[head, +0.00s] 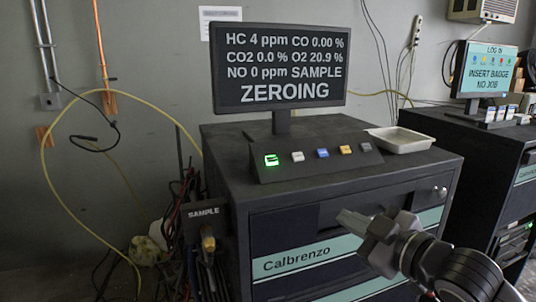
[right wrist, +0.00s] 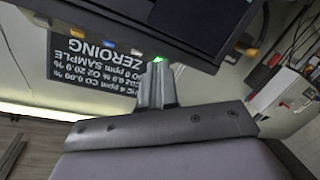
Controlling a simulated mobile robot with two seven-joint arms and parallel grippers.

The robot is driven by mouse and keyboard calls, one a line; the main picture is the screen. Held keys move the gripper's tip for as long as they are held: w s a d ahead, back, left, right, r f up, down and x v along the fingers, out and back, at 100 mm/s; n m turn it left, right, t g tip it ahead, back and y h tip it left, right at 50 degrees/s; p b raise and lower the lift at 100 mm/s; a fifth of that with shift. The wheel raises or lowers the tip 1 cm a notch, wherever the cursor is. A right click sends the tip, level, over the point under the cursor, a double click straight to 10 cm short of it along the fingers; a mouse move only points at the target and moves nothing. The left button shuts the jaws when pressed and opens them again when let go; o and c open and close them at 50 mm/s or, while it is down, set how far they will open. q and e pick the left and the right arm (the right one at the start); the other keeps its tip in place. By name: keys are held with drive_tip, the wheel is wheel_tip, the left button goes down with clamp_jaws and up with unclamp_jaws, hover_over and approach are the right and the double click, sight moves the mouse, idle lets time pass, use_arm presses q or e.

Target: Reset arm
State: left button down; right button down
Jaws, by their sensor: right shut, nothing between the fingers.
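My right arm comes in from the lower right in the head view. Its gripper (head: 348,219) is shut and empty in front of the dark Calbrenzo cabinet (head: 225,150). In the right wrist view the shut fingers (right wrist: 157,72) point toward the button panel (right wrist: 100,36), where a green light glows near their tips. I cannot tell the gap from that view, but in the head view the gripper is below and apart from the panel. The cabinet's monitor (head: 291,67) reads ZEROING. The leftmost button (head: 271,160) is lit green. My left gripper is not in view.
A pale tray (head: 400,139) lies on the cabinet top, right of the buttons. A SAMPLE holder (head: 204,213) with hoses hangs at the cabinet's left side. A second cabinet (head: 480,150) with a login screen (head: 487,72) stands at the right. A yellow hose loops along the wall.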

drive_tip(key=s+d+f+m+g+h, duration=0.1)
drive_tip(key=s+f+m, duration=0.25)
drive_tip(key=f, duration=0.75)
drive_tip(key=s+d+f+m+h, duration=0.1)
drive_tip(key=s+f+m+h, duration=0.2)
drive_tip(key=f, duration=0.7)
drive_tip(key=s+d+f+m+g+h, duration=0.2)
drive_tip(key=s+d+f+m+g, duration=0.1)
drive_tip(key=s+f, duration=1.3)
drive_tip(key=shift+s+d+f+m, duration=0.25)
drive_tip(key=shift+s+m, duration=0.15)
drive_tip(key=shift+m, duration=0.25)
idle(3.6)
